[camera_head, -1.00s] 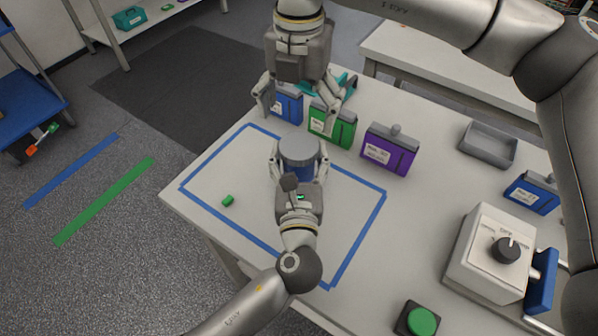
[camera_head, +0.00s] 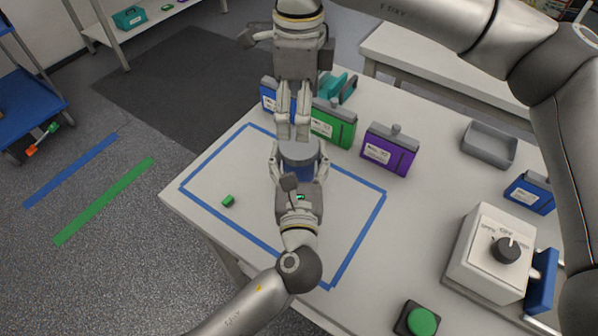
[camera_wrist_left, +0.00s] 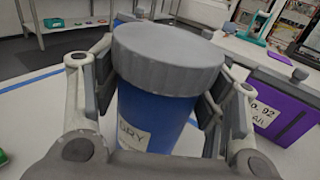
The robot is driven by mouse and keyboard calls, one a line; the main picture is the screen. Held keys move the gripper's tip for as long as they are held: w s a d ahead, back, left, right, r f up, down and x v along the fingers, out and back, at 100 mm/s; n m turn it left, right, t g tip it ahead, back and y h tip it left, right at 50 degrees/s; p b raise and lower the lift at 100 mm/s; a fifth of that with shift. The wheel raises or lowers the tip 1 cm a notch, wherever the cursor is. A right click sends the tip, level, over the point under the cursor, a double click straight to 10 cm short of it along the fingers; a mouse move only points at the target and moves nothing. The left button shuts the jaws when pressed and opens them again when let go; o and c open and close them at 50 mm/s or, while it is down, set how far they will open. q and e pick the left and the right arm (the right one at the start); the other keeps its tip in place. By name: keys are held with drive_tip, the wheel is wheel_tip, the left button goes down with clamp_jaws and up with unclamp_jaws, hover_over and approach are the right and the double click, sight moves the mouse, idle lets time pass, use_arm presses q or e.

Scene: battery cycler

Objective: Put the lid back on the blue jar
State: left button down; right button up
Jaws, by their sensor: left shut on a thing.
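The blue jar (camera_wrist_left: 155,115) stands upright between the fingers of my left gripper (camera_head: 299,171), which is shut on its sides. A label reading "DRY" shows on the jar's front in the left wrist view. The grey ribbed lid (camera_wrist_left: 168,58) sits on top of the jar, with no visible gap between them. The lid also shows in the head view (camera_head: 298,152). My right gripper (camera_head: 293,132) points down above or just behind the lid. Its fingers appear close together from this side, so their opening is unclear. The left wrist view shows no fingers on the lid.
Blue (camera_head: 267,95), green (camera_head: 335,124) and purple (camera_head: 388,151) boxes stand behind the jar. A blue tape outline (camera_head: 362,236) surrounds the jar area, with a small green block (camera_head: 227,201) inside. A dial box (camera_head: 490,255) and grey tray (camera_head: 489,145) are at right.

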sight(299, 145)
drive_tip(key=n, duration=1.3)
drive_tip(key=shift+n, duration=0.3)
drive_tip(key=n, duration=0.6)
drive_tip(key=shift+r+n, duration=0.1)
drive_tip(key=shift+n, duration=0.3)
drive_tip(key=n, duration=0.6)
drive_tip(key=shift+f, duration=4)
drive_tip(key=shift+c, duration=0.2)
